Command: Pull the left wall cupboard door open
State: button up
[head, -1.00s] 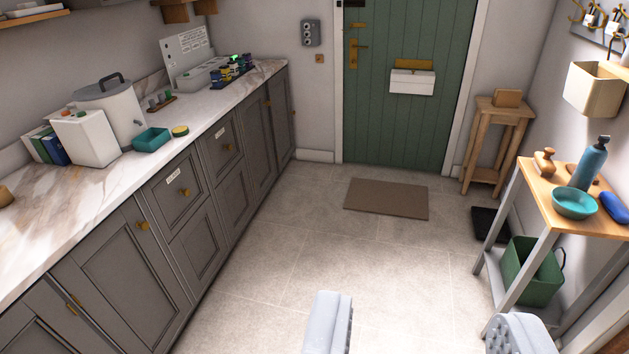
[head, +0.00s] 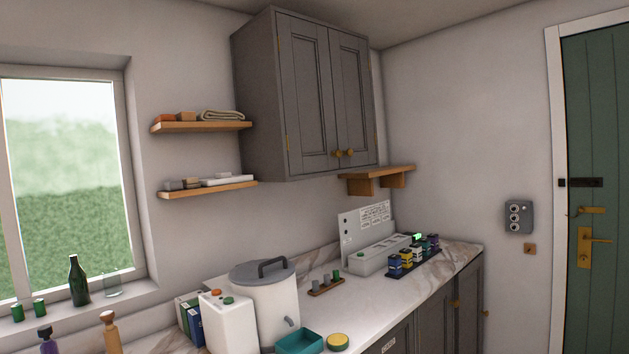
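The grey wall cupboard (head: 258,100) hangs high on the wall in the middle of the head view. Its left door (head: 305,95) and right door (head: 352,95) are both shut. Each door has a small brass knob low at the middle seam; the left door's knob (head: 337,153) is just left of the right door's knob (head: 350,152). Brass hinges show on the left door's left edge. My gripper is not in view now.
Below the cupboard, a wooden bracket shelf (head: 385,171) juts out. Two small shelves (head: 205,126) hang to its left. A white lidded urn (head: 268,305) and grey box unit (head: 375,258) stand on the marble worktop (head: 345,305). A green door (head: 598,150) is far right.

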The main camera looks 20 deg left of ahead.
aim_at(305, 73)
jog(key=u, duration=0.3)
jog(key=i, duration=1.3)
jog(key=u, duration=0.35)
